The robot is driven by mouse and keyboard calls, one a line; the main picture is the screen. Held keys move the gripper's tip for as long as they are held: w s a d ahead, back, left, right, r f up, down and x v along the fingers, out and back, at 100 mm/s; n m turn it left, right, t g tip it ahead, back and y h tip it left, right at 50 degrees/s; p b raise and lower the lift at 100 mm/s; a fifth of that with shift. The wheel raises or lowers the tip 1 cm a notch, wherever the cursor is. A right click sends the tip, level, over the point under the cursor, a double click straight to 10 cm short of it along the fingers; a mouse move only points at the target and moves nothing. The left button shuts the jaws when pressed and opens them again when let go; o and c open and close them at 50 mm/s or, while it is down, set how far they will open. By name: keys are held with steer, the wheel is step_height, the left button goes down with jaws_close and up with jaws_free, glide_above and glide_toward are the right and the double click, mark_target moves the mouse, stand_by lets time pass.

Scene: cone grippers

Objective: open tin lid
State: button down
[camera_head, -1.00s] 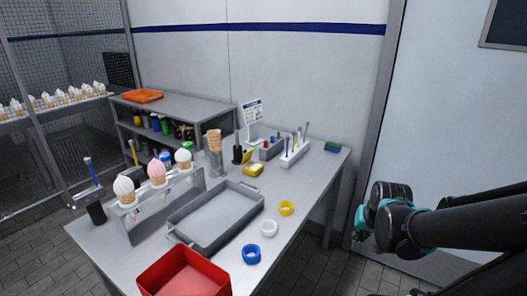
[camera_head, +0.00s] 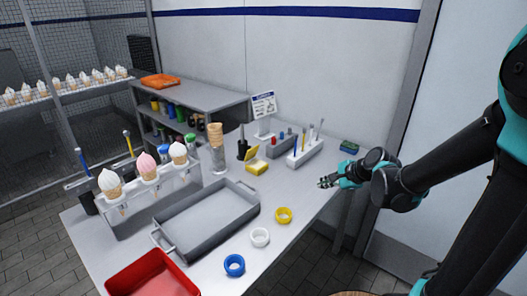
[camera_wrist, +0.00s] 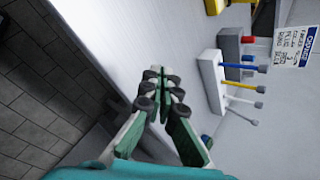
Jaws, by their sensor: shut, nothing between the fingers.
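No tin with a lid can be told for sure in either view. Small jars and cans (camera_head: 172,108) stand on the grey shelf at the back, too small to tell whether one is a tin. My gripper (camera_head: 325,182) is shut and empty, in the air over the right part of the grey table (camera_head: 305,203). In the wrist view its fingertips (camera_wrist: 160,78) meet, with the table's edge and the floor to their left.
Blue (camera_head: 234,265), white (camera_head: 260,237) and yellow (camera_head: 283,215) rings lie along the table's front. A grey tray (camera_head: 163,246), a red bin (camera_head: 112,277) and an ice-cream cone rack (camera_head: 150,207) fill the left. A white tool holder (camera_head: 306,154) stands behind my gripper.

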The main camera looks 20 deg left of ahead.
mark_target(253, 150)
steer(key=w+a+m+y, duration=0.1)
steer(key=w+a+m, duration=0.2)
steer(key=a, duration=0.5)
steer(key=w+a+m+y, duration=0.2)
steer(key=w+a+m, duration=0.1)
steer(key=a, duration=0.5)
steer(key=w+a+f+m+y, duration=0.1)
steer(key=w+a+m, duration=0.3)
steer(key=a, duration=0.4)
steer(key=shift+w+a+y, duration=0.15)
steer(key=shift+w+y, duration=0.35)
steer(key=shift+w+a+r, duration=0.2)
steer(key=shift+w+a, duration=0.05)
steer(key=shift+a, duration=0.25)
steer(key=shift+w+a+r, duration=0.2)
steer(key=shift+a, duration=0.3)
steer(key=shift+w+a+r, duration=0.25)
steer(key=shift+w+a, duration=0.05)
steer(key=shift+a, duration=0.35)
steer(key=shift+a+r+g+h, duration=0.25)
steer(key=shift+g+h, duration=0.05)
steer(key=shift+h, duration=0.1)
steer(key=shift+w+a+r+h, duration=0.2)
steer(key=shift+a+h, duration=0.1)
steer(key=shift+w+a+r, duration=0.3)
steer(key=shift+a, duration=0.35)
steer(key=shift+w+a+r, duration=0.25)
steer(key=shift+a+r, duration=0.05)
steer(key=shift+a, duration=0.35)
steer(key=shift+r, duration=0.15)
